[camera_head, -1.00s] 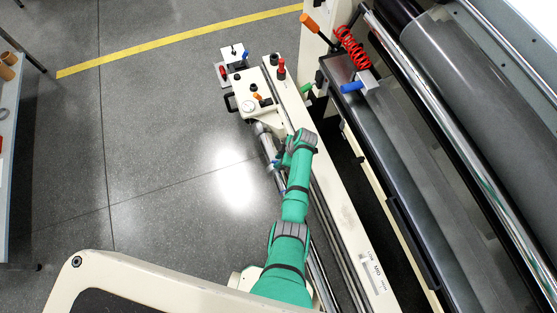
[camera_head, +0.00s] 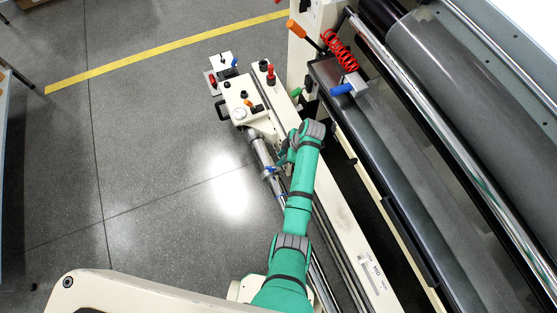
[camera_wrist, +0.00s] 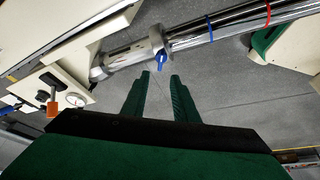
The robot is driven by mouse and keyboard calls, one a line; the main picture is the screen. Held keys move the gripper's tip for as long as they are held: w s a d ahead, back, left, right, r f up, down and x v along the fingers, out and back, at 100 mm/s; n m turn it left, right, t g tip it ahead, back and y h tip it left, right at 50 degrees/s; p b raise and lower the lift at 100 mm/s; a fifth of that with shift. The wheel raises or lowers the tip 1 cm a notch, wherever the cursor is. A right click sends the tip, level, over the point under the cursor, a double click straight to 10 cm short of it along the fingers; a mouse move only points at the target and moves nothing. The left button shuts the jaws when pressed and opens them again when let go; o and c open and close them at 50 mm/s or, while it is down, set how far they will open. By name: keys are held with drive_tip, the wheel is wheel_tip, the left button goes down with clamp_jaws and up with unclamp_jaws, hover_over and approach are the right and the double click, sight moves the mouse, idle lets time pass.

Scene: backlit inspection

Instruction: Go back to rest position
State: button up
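My green arm (camera_head: 302,187) reaches forward over the cream rail beside the machine. My gripper (camera_wrist: 160,74) shows in the wrist view as two dark green fingers with a clear gap between them and nothing held. Its fingertips point towards a chrome rod (camera_wrist: 200,32) with blue and red bands and a clamp with a blue lever (camera_wrist: 162,57); they look apart from it. In the head view the fingers are mostly hidden by the wrist and cannot be made out clearly.
A cream carriage (camera_head: 240,97) with a dial and coloured knobs sits ahead. The machine's large grey roller (camera_head: 465,75), with a red coiled hose (camera_head: 338,48) nearby, fills the right side. Open grey floor (camera_head: 150,150) lies left, crossed by a yellow line (camera_head: 150,56).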

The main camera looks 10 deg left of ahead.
drive_tip(key=shift+r, duration=0.15)
drive_tip(key=shift+s, duration=0.1)
idle(0.4)
drive_tip(key=s+d+f+m+t+h, duration=0.15)
drive_tip(key=s+m+t, duration=0.3)
drive_tip(key=s, duration=0.45)
drive_tip(key=s+d+f+m+t+h, duration=0.1)
drive_tip(key=s+d+f+m+t, duration=0.15)
drive_tip(key=s+m, duration=0.55)
drive_tip(key=s+d+r+m+t, duration=0.1)
drive_tip(key=s+r+m+t, duration=0.1)
drive_tip(key=s+r, duration=0.4)
drive_tip(key=s+d+r+m+t+h, duration=0.1)
drive_tip(key=s+r+t, duration=0.3)
drive_tip(key=r, duration=1.1)
drive_tip(key=s+d+r+m+t+h, duration=0.1)
drive_tip(key=s+r+m+t, duration=0.1)
drive_tip(key=s+r, duration=0.6)
wheel_tip(320, 180, up, 4)
drive_tip(key=shift+s+d+f+m+t, duration=0.15)
drive_tip(key=shift+s+d+m+t, duration=0.2)
drive_tip(key=shift+m, duration=0.3)
drive_tip(key=shift+w+d, duration=0.1)
drive_tip(key=shift+w, duration=0.05)
